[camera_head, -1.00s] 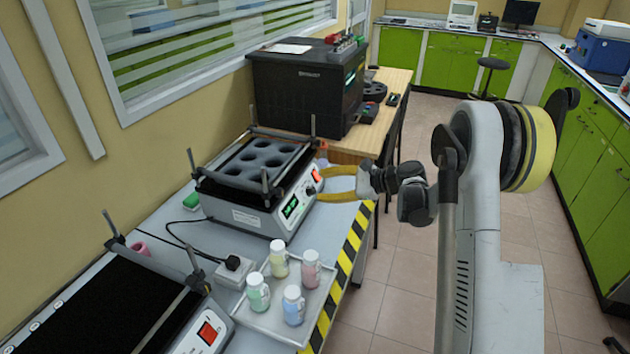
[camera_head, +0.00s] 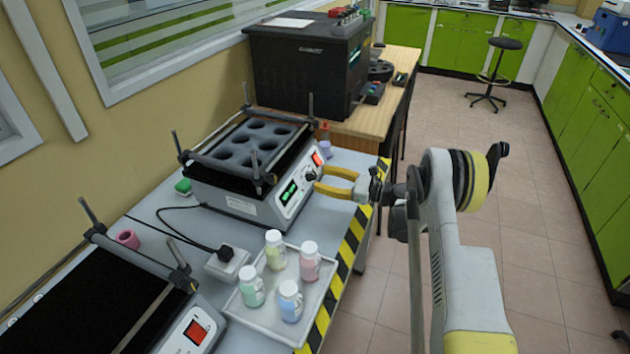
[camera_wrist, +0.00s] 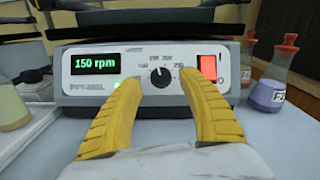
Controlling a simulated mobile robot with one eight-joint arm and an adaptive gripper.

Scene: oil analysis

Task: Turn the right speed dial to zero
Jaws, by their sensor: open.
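The shaker (camera_head: 232,200) with a black tray of round wells stands on the grey bench in the head view. Its front panel shows in the wrist view (camera_wrist: 95,84), with a green display (camera_wrist: 95,60) reading 150 rpm. The black speed dial (camera_wrist: 160,76) sits between that display and a red switch (camera_wrist: 207,68), with printed numbers around it. My gripper (camera_wrist: 157,82) has yellow fingers and is open and empty. Its fingertips are on either side of the dial in the wrist view; I cannot tell whether they touch it. In the head view my gripper (camera_head: 318,180) is at the panel.
A tray (camera_head: 262,318) of several capped bottles stands on the bench in front of the shaker. A second black-topped device (camera_head: 90,305) is at lower left. A flask (camera_wrist: 268,92) stands right of the panel in the wrist view.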

